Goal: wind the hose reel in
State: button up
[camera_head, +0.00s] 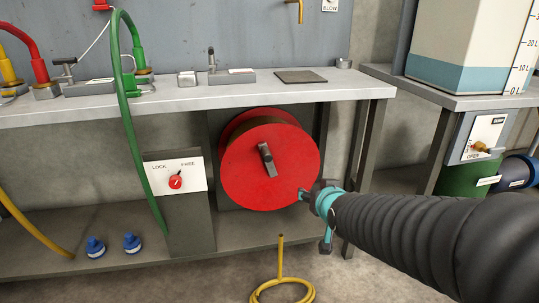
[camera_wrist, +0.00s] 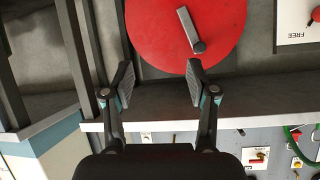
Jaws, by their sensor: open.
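The red hose reel (camera_head: 240,175) sits under the bench, its round flange facing me. A grey crank bar (camera_head: 267,158) is at the flange's middle; in the wrist view the crank (camera_wrist: 190,30) has a dark round knob at one end. The yellow hose (camera_head: 281,260) hangs below the reel and coils on the floor. My gripper (camera_head: 322,207) is at the flange's lower right edge in the head view. In the wrist view my gripper (camera_wrist: 160,82) has its fingers apart with nothing between them, the crank beyond the right finger.
A LOCK/FREE panel (camera_head: 175,176) with a red knob stands left of the reel; I cannot tell its setting for certain. The bench top (camera_head: 200,97) runs above the reel. Bench legs (camera_head: 357,175) stand to the right. Two blue fittings (camera_head: 132,243) sit on the lower shelf.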

aim_at(268, 159)
jog(key=w+a+f+t+y, duration=0.1)
jog(key=w+a, duration=0.3)
jog(key=w, duration=0.4)
jog(key=w+a+f+t+y, duration=0.1)
jog(key=w+a+t, duration=0.1)
jog(key=w+a, duration=0.3)
jog(key=w+a+f+t, duration=0.1)
jog(key=w+a, duration=0.3)
jog(key=w, duration=0.6)
jog(key=shift+w+a+f+t+y, duration=0.15)
jog(key=shift+w+a+t+y, duration=0.25)
jog(key=shift+t, duration=0.2)
grip_shut()
